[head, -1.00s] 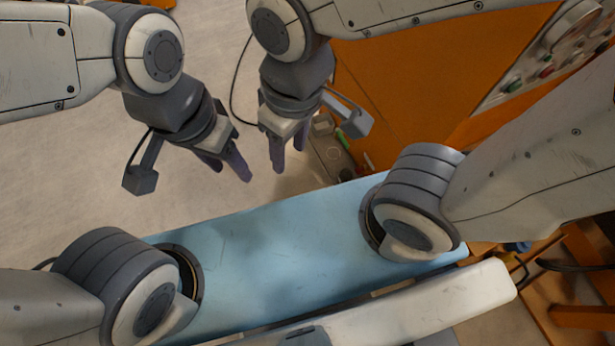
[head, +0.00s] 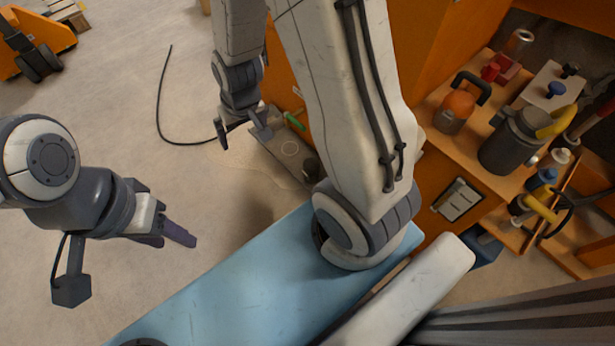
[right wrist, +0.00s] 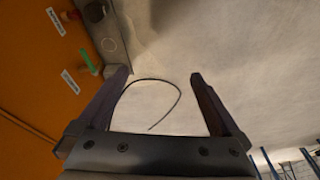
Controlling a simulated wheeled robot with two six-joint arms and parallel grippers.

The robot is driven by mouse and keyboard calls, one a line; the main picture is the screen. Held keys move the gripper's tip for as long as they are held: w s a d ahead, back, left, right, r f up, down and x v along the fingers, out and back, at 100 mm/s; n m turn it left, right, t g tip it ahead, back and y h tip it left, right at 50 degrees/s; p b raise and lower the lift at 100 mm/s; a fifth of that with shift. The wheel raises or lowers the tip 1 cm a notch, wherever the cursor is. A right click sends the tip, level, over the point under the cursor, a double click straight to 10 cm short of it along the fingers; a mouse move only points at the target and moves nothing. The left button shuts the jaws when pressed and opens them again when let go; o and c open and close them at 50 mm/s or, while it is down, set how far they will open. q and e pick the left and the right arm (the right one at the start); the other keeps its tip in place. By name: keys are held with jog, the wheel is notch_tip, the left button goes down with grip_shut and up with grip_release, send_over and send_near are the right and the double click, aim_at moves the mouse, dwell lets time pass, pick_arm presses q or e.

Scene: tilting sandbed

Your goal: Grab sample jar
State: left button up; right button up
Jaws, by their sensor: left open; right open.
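I cannot tell for sure which thing is the sample jar. On the wooden bench at the right of the head view stand a rounded orange vessel with a black handle (head: 456,108), a dark grey canister (head: 512,145) with a yellow handle, and a silver can (head: 519,42). My left gripper (head: 170,238) is open and empty over the floor at left, far from the bench. My right gripper (head: 226,130) hangs open near the orange cabinet's left side, away from the bench items.
A grey ledge (head: 280,152) with a green handle (head: 295,121) juts from the orange cabinet beside my right gripper. A black cable (head: 160,110) lies on the floor. Red and blue knobbed items (head: 556,89) and bottles crowd the bench. Open floor spreads at left.

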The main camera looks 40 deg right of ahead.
jog(key=w+d+f+m+b, duration=0.1)
jog(key=d+f+b, duration=0.2)
jog(key=f, duration=0.3)
jog(key=d+f+m+h+b, duration=0.1)
jog(key=d+f+b, duration=0.2)
jog(key=f, duration=0.3)
jog(key=w+d+f+m+b, duration=0.1)
jog(key=d+f+b, duration=0.2)
jog(key=f, duration=0.3)
jog(key=m+h+b, duration=0.2)
jog(key=m+b, duration=0.1)
jog(key=b, duration=0.8)
send_near(311, 169)
jog(key=f, duration=0.1)
jog(key=f+b, duration=0.2)
jog(key=shift+s+a+f+t, duration=0.1)
jog(key=shift+s+f+t, duration=0.05)
jog(key=shift+s+t, duration=0.15)
jog(key=b+x, duration=0.4)
jog(key=x, duration=0.1)
jog(key=shift+w+d+b, duration=0.1)
jog(key=shift+d+b, duration=0.1)
jog(key=shift+b, duration=0.15)
pick_arm(q)
notch_tip(311, 169, down, 29)
jog(key=shift+f, duration=0.2)
pick_arm(e)
jog(key=c, duration=1.3)
